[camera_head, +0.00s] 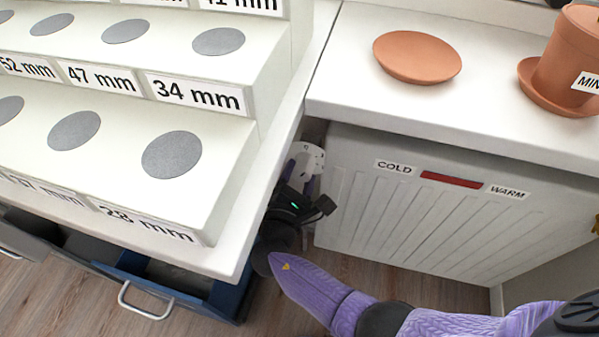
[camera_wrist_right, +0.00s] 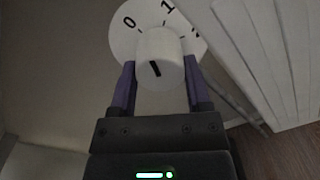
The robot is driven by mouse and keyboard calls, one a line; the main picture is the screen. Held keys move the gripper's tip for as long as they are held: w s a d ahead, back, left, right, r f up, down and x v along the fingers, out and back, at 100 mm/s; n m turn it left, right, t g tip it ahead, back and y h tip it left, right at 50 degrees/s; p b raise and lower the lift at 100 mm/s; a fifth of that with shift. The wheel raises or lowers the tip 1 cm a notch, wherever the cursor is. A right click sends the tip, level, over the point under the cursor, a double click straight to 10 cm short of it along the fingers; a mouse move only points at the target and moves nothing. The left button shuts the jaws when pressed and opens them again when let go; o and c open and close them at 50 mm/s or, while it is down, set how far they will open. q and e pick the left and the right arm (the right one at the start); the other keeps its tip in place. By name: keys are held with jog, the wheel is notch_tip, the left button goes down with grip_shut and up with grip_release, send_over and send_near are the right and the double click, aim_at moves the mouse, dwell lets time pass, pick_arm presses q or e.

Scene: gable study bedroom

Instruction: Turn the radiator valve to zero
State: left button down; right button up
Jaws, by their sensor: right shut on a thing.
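The radiator (camera_head: 400,225) is a white ribbed panel under the shelf. Its valve has a white round dial (camera_head: 312,156) at the radiator's left side. In the right wrist view the dial (camera_wrist_right: 122,42) shows the numbers 0, 1 and 2. A white knob (camera_wrist_right: 158,45) stands out from the dial. A short black mark on its front face slants to the upper left, roughly toward the 0 side. My right gripper (camera_head: 302,180) is at the valve. In its wrist view the purple fingers (camera_wrist_right: 158,80) are shut on the knob's two sides. My left gripper is out of view.
A strip with COLD and WARM labels and a red bar (camera_head: 452,180) is on the radiator. The white desk (camera_head: 225,262) with its stepped stand is close on the left. An open blue drawer (camera_head: 190,285) is below. A terracotta saucer (camera_head: 417,58) and pot (camera_head: 570,62) stand on the shelf.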

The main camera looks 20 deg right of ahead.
jog(key=n+p, duration=0.1)
jog(key=n, duration=0.4)
jog(key=shift+f, duration=0.1)
dwell(0.7)
jog(key=o, duration=1.3)
